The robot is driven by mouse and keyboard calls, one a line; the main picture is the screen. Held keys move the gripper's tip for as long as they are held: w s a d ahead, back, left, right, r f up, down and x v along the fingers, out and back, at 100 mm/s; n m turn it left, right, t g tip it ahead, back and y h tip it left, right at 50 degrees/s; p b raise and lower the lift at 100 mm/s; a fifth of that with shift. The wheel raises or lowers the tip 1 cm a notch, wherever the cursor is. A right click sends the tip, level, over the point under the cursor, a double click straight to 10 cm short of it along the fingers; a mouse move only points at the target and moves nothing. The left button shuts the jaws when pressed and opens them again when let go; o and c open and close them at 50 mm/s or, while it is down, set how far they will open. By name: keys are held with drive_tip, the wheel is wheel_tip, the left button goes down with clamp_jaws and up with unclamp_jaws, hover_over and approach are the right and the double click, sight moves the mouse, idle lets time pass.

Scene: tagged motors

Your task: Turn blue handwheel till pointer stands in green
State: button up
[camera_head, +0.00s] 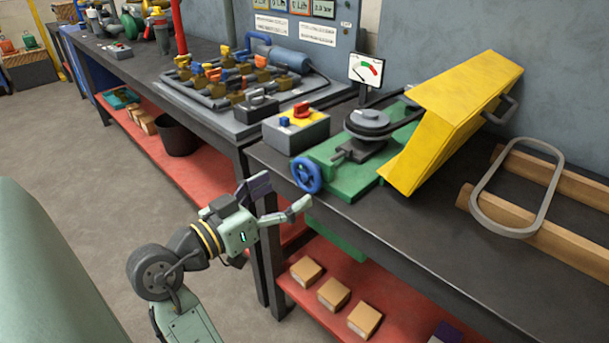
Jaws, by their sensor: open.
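The blue handwheel (307,175) sits upright on the front left of a green machine base (352,182) on the dark bench. A white gauge (365,70) with a coloured arc, green at the upper left and red at the right, stands on a post behind the machine. Its thin pointer is at the lower left of the dial and appears outside the green part. My gripper (277,200) is open and empty, in front of the bench edge and a little left of and below the handwheel. It appears apart from the handwheel.
A grey box (296,130) with red and blue knobs stands behind the handwheel. A yellow sloped guard (450,120) covers the machine's right side. A grey loop (517,190) lies over wooden beams at right. Pipes with coloured valves (240,75) fill the left bench.

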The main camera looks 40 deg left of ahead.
sight(303, 179)
drive_tip(key=w+p, duration=0.1)
drive_tip(key=w, duration=0.5)
drive_tip(key=shift+d, duration=0.2)
drive_tip(key=shift+c, duration=0.3)
drive_tip(key=c, duration=1.1)
drive_tip(key=shift+b, duration=0.35)
drive_tip(key=m+b, duration=0.1)
drive_tip(key=b, duration=0.1)
drive_tip(key=m+b, duration=0.1)
drive_tip(key=b, duration=0.1)
drive_tip(key=shift+f, duration=0.3)
drive_tip(key=m+b, duration=0.2)
drive_tip(key=b, duration=0.1)
drive_tip(key=shift+a+r+m+b, duration=0.1)
drive_tip(key=shift+r+m+b, duration=0.15)
drive_tip(key=shift+m+b, duration=0.85)
